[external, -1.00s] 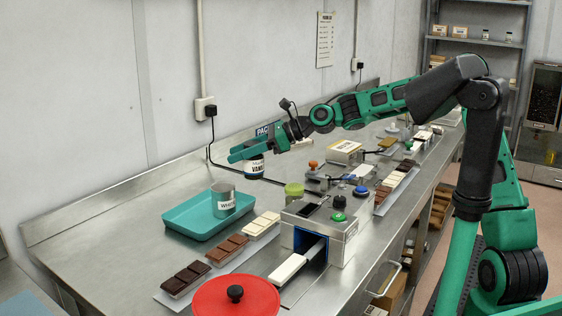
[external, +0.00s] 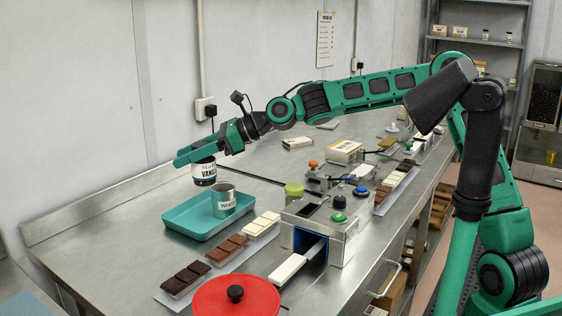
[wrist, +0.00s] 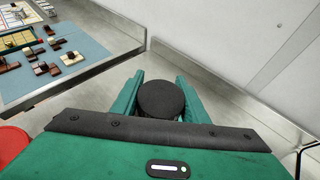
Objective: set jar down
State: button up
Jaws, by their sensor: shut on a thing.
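The jar (external: 204,173), dark with a white label reading "VANILL", is held upright in my gripper (external: 192,155). In the external view it is in front of the back wall, behind the teal tray (external: 176,230), and appears above the counter. In the wrist view its round black lid (wrist: 161,99) shows between the two green fingers of my gripper (wrist: 160,92). The fingers are shut on the jar. The jar's lower part is hidden in the wrist view. I cannot tell the exact gap below it.
A metal cup labelled "WHITE" (external: 223,198) stands in the teal tray. Chocolate bars (external: 226,250) lie in front of it. A metal machine (external: 325,230) and red round lid (external: 236,300) stand nearer. The steel counter (external: 110,215) left of the tray is clear.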

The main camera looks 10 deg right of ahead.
jog(key=s+a+n+g, duration=0.1)
jog(key=s+a, duration=0.5)
jog(key=s, duration=0.6)
jog(key=s+a, duration=0.6)
jog(key=s, duration=0.6)
jog(key=shift+w+d+f, duration=0.2)
jog(key=shift+w+f, duration=1.75)
jog(key=shift+f, duration=0.65)
jog(key=shift+w+d+f, duration=0.2)
jog(key=shift+w+f, duration=1.7)
jog(key=shift+f, duration=0.7)
jog(key=shift+w+d+f, duration=0.2)
jog(key=shift+w+f, duration=1.75)
jog(key=shift+f, duration=0.65)
jog(key=shift+f, duration=0.15)
jog(key=o, duration=1.4)
jog(key=shift+c, duration=0.2)
